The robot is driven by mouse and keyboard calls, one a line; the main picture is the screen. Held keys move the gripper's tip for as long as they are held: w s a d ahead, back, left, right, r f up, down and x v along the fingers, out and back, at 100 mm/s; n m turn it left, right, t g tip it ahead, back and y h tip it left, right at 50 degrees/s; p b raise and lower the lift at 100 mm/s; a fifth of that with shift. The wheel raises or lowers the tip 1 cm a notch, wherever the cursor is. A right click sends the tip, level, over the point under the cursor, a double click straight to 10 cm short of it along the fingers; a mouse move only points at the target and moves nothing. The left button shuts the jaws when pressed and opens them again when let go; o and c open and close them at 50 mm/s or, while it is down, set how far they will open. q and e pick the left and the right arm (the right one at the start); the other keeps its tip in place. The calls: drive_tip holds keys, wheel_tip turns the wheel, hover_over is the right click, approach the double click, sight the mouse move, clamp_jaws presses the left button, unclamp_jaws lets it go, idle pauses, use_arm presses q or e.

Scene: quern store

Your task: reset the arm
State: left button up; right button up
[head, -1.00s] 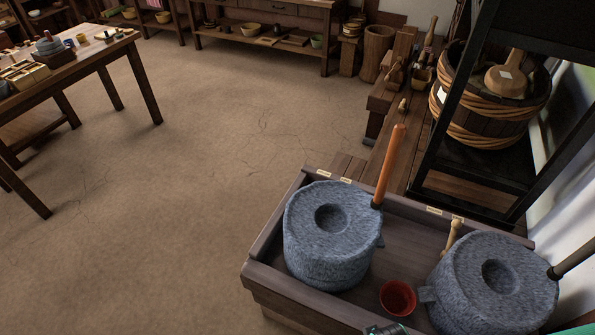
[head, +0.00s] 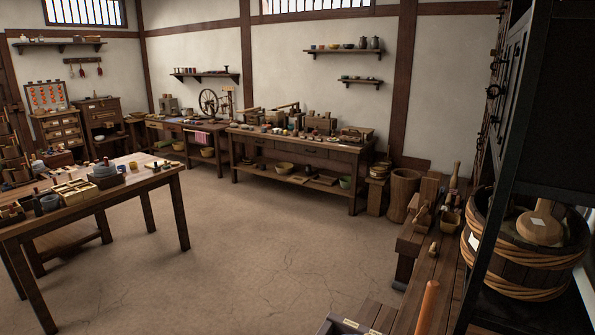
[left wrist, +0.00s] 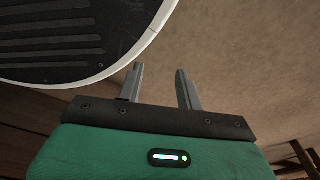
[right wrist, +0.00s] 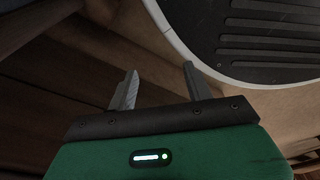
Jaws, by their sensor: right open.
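My left gripper (left wrist: 160,88) shows in the left wrist view, its two grey fingers apart with nothing between them. A patch of brown floor lies beyond its fingertips. My right gripper (right wrist: 160,82) shows in the right wrist view, also with its fingers apart and empty. Neither gripper shows in the head view. In both wrist views my own rounded dark base with a white rim is close by the fingers. The orange-brown quern handle (head: 427,306) stands at the bottom of the head view. The quern stones are out of view.
A black frame (head: 497,150) and a rope-bound tub (head: 520,262) stand at the right. A laden table (head: 150,182) is at the left, a long bench (head: 300,146) at the back. The middle floor (head: 255,240) is clear.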

use_arm(q)
drive_tip(key=s+a+f+p, duration=0.2)
drive_tip(key=s+p, duration=0.3)
drive_tip(key=s, duration=0.6)
drive_tip(key=shift+s+a+g, duration=0.3)
drive_tip(key=shift+s+a, duration=0.05)
drive_tip(key=shift+a, duration=0.25)
use_arm(e)
drive_tip(key=s+d+f, duration=0.2)
drive_tip(key=s+d, duration=0.1)
drive_tip(key=s, duration=0.8)
drive_tip(key=shift+s+g, duration=0.3)
use_arm(q)
drive_tip(key=shift+f, duration=0.1)
use_arm(e)
drive_tip(key=shift+d+f, duration=0.1)
drive_tip(key=shift+c, duration=0.4)
